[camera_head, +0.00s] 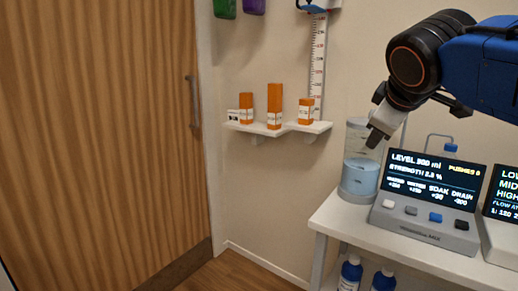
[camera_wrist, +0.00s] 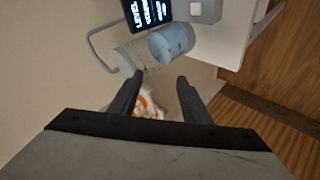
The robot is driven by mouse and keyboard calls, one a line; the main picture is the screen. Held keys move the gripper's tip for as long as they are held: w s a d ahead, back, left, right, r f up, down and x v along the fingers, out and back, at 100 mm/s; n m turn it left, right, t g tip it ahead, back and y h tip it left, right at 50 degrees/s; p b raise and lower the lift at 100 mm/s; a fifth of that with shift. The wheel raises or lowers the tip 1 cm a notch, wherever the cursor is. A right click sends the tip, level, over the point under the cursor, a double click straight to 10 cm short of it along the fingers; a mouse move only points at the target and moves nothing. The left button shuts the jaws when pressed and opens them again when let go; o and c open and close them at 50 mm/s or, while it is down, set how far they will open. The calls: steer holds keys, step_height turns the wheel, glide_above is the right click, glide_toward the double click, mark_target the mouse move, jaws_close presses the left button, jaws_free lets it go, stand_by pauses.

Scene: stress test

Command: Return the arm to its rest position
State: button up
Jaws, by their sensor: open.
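My blue and black arm (camera_head: 480,70) reaches in from the upper right in the head view. My gripper (camera_head: 376,137) hangs in front of the clear cylinder (camera_head: 359,178), which holds pale blue liquid, and hides part of its upper side. Whether they touch cannot be told. In the wrist view my gripper (camera_wrist: 157,98) has its two dark fingers apart with nothing held between them. A white and orange thing (camera_wrist: 150,103), partly hidden by the fingers, shows well beyond them. The cylinder (camera_wrist: 172,42) appears above the fingers in that view.
A control box (camera_head: 428,200) with a lit screen and several buttons stands on the white table (camera_head: 337,216). A second screen unit (camera_head: 502,205) is at right. A wooden door (camera_head: 95,130) fills the left. Bottles (camera_head: 350,273) sit below.

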steer(key=s+f+m+g+y, duration=0.1)
steer(key=s+f+m, duration=0.2)
steer(key=s+f, duration=0.3)
steer(key=s+d+f+m+g, duration=0.1)
steer(key=s+f, duration=0.5)
steer(key=f, duration=1)
steer(key=s+f+m+g+y, duration=0.1)
steer(key=s+f+m+g, duration=0.2)
steer(key=s+f, duration=0.3)
step_height(320, 180, down, 5)
steer(key=shift+s+d+r+m+y, duration=0.1)
steer(key=shift+s+d+m+y, duration=0.2)
steer(key=shift+m, duration=0.5)
